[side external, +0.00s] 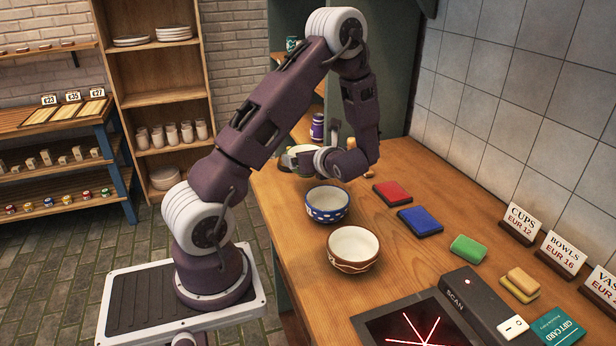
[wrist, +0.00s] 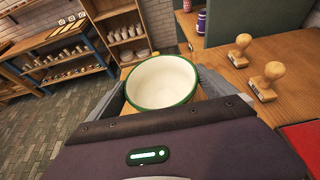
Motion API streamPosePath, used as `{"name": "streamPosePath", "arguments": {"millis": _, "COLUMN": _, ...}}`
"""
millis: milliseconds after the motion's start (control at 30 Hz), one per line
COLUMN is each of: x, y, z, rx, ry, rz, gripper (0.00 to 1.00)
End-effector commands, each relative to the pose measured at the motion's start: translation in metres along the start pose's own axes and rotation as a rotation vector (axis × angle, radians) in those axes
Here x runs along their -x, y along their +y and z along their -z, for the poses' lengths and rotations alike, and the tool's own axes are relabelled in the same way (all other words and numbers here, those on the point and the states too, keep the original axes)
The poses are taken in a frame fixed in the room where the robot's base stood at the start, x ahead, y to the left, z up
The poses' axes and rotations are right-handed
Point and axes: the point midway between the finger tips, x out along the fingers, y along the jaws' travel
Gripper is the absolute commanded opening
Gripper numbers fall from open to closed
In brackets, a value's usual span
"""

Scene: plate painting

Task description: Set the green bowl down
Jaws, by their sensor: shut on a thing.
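The green bowl (wrist: 161,82), cream inside with a green rim, sits between the fingers of my gripper (wrist: 165,98) in the wrist view, its opening facing up. In the side external view, the bowl (side external: 301,149) is partly hidden by my gripper (side external: 304,162) at the far part of the wooden counter (side external: 410,265), near its left edge. My gripper is shut on it. I cannot tell whether the bowl's base touches the counter.
A blue patterned bowl (side external: 327,214) and a cream bowl with brown trim (side external: 352,262) stand nearer on the counter. Red (side external: 392,193), blue (side external: 420,221) and green (side external: 468,249) pads lie to the right. Two wooden stamps (wrist: 239,50) (wrist: 267,80) stand right of my gripper.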

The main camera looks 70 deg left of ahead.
Motion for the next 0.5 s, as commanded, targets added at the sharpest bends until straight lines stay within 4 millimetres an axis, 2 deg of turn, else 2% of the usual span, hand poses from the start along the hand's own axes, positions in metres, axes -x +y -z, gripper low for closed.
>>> {"name": "streamPosePath", "arguments": {"millis": 200, "x": -0.016, "y": 0.000, "z": 0.038, "rx": -0.003, "ry": -0.001, "rz": -0.002, "gripper": 0.41}}
{"name": "streamPosePath", "arguments": {"millis": 500, "x": -0.018, "y": -0.001, "z": 0.042, "rx": 0.001, "ry": -0.003, "rz": 0.001, "gripper": 0.41}}
